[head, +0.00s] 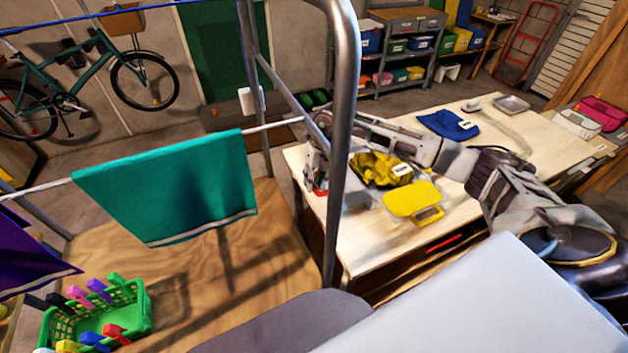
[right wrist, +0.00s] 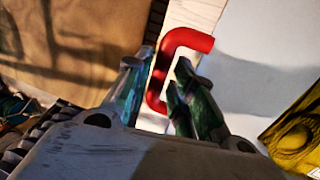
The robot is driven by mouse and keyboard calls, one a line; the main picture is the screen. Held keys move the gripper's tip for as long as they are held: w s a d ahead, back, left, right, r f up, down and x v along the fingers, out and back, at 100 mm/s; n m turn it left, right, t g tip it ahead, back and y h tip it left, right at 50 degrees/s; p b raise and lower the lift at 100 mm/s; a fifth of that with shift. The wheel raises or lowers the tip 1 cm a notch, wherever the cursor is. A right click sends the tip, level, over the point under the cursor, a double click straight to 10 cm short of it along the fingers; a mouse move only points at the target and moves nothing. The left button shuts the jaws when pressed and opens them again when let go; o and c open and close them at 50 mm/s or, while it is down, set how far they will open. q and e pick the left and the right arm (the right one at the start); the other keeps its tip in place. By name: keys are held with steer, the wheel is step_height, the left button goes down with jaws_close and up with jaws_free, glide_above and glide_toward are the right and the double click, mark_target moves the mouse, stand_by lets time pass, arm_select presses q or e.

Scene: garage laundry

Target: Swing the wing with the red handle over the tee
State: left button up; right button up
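The red handle (right wrist: 188,42) shows in the right wrist view as a C-shaped bar on a pale surface. In the head view only a small red part of it (head: 320,190) shows at the left end of the table. My right gripper (head: 318,178) is down at it. In the right wrist view its fingers (right wrist: 160,85) stand apart, one on each side of the bar, with a narrow gap visible. A crumpled yellow cloth (head: 372,166), possibly the tee, lies on the table right of the gripper. The wing's outline is partly hidden by the rack post and my arm. My left gripper is out of view.
A grey metal rack post (head: 343,130) stands in front of the table (head: 480,160). A flat yellow item with a loop (head: 410,198) and a folded blue cloth (head: 447,124) lie on the table. A teal towel (head: 165,188) hangs at left above a green peg basket (head: 130,310).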

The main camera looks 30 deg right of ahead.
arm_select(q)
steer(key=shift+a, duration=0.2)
arm_select(e)
steer(key=c, duration=0.5)
jaws_close()
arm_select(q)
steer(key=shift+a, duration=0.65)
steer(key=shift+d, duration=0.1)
